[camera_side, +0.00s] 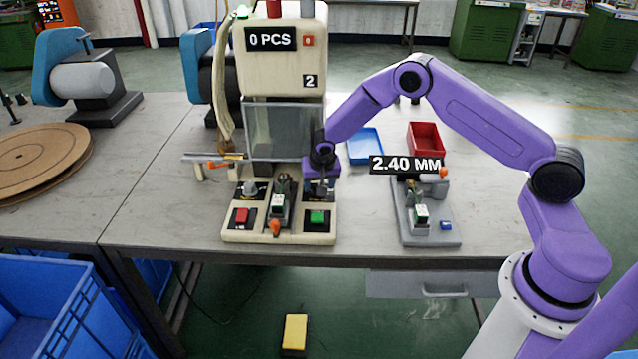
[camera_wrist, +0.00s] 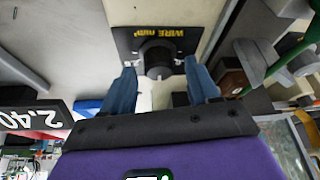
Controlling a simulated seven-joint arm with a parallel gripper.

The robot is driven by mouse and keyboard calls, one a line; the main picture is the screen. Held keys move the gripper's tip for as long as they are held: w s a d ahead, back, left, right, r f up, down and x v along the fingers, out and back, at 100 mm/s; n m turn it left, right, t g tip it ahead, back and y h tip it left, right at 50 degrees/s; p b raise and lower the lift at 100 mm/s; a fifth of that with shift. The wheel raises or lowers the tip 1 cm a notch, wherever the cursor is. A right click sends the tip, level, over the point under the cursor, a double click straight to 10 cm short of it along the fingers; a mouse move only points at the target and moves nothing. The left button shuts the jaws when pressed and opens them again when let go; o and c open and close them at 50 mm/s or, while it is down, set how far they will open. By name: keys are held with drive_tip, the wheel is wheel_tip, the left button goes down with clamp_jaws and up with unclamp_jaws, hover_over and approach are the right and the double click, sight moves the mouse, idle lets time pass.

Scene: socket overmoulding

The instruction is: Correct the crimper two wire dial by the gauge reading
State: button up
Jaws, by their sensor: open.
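The beige crimper (camera_side: 283,55) stands on the bench with a "0 PCS" display and a "2" label. The gauge (camera_side: 427,225) stands to its right, and its display (camera_side: 405,164) reads 2.40 MM. In the wrist view a dark round dial (camera_wrist: 157,58) sits on a black plate with yellow lettering that looks like "WIRE MM". My gripper (camera_side: 321,186) is over the right side of the crimper's base and partly hides that dial. In the wrist view my gripper (camera_wrist: 160,84) is open, its blue fingers on either side of the dial with visible gaps.
A red button (camera_side: 241,216) and a green button (camera_side: 318,217) sit on the crimper's front, with a fixture (camera_side: 281,205) between them. A blue tray (camera_side: 365,146) and a red bin (camera_side: 426,138) stand behind the gauge. Bare bench lies between crimper and gauge.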

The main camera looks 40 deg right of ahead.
drive_tip(key=shift+f, duration=0.15)
drive_tip(key=shift+c, duration=0.2)
drive_tip(key=c, duration=1)
drive_tip(key=shift+n, duration=0.4)
drive_tip(key=shift+d+n+t+y, duration=0.15)
drive_tip(key=shift+n+y, duration=0.35)
drive_tip(key=shift+n, duration=0.65)
drive_tip(key=shift+a+n+t+y, duration=0.1)
drive_tip(key=shift+n+t+y, duration=0.3)
drive_tip(key=shift+n, duration=1.05)
drive_tip(key=o, duration=1)
drive_tip(key=shift+o, duration=0.2)
